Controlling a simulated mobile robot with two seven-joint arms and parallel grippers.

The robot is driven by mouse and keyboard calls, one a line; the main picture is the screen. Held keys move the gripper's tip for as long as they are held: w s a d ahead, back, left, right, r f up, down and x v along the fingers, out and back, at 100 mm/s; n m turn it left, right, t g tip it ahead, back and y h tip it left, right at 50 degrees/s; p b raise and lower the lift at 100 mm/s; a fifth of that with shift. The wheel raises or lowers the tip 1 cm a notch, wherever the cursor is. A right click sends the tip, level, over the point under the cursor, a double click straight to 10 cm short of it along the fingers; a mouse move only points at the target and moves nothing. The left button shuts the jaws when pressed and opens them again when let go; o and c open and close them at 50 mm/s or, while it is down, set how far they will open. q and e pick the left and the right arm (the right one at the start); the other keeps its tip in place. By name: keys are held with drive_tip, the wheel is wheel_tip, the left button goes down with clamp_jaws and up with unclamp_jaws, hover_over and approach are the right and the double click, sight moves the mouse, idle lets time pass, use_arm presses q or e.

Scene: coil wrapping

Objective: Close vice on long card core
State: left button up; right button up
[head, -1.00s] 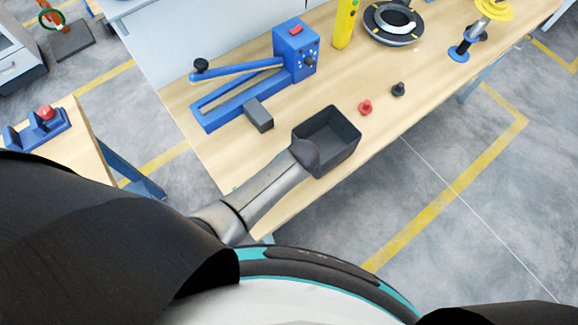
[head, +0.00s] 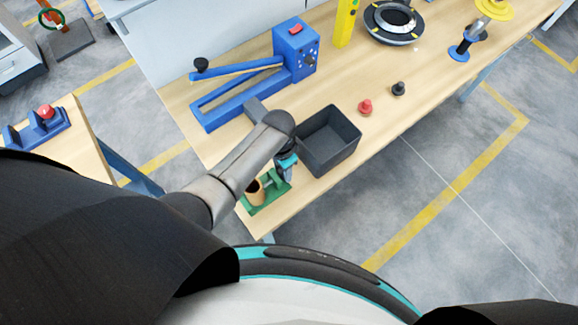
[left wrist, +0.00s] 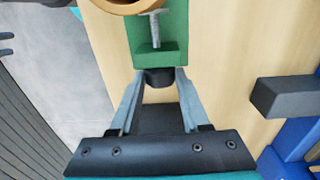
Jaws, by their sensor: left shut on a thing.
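The green vice (head: 275,198) stands on the near left corner of the workbench, partly hidden by my left arm. The tan card core (head: 256,191) sits at the vice; its rim (left wrist: 122,6) is cut off at the top of the left wrist view. That view also shows the green vice body (left wrist: 172,30), a metal screw (left wrist: 155,30) and a dark knob (left wrist: 158,77) at the near end. My left gripper (left wrist: 160,80) is shut on this knob, a fingertip on each side. In the head view the left gripper (head: 286,168) is partly hidden under my wrist.
A dark open bin (head: 330,140) stands just right of my left gripper. A blue lever machine (head: 240,95) with a dark grey block (head: 255,108) lies behind. A red knob piece (head: 365,106) and a black one (head: 399,88) stand to the right.

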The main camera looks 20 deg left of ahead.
use_arm(q)
drive_tip(key=shift+w+a, duration=0.1)
drive_tip(key=shift+w+a+f+g+h+b, duration=0.2)
drive_tip(key=shift+g+h+b, duration=0.2)
drive_tip(key=shift+g+h, duration=0.15)
drive_tip(key=shift+a+g+h+b, duration=0.1)
drive_tip(key=shift+g+h+b, duration=0.35)
drive_tip(key=shift+h+b, duration=0.2)
drive_tip(key=shift+r, duration=0.1)
drive_tip(key=o, duration=0.8)
drive_tip(key=shift+s+d+r+t+y+p, duration=0.2)
drive_tip(key=shift+d+r+t+y+p, duration=0.15)
drive_tip(key=shift+p, duration=0.85)
drive_tip(key=shift+s+f+t+y, duration=0.1)
drive_tip(key=shift+f+t+y, duration=0.15)
drive_tip(key=shift+t+y, duration=0.4)
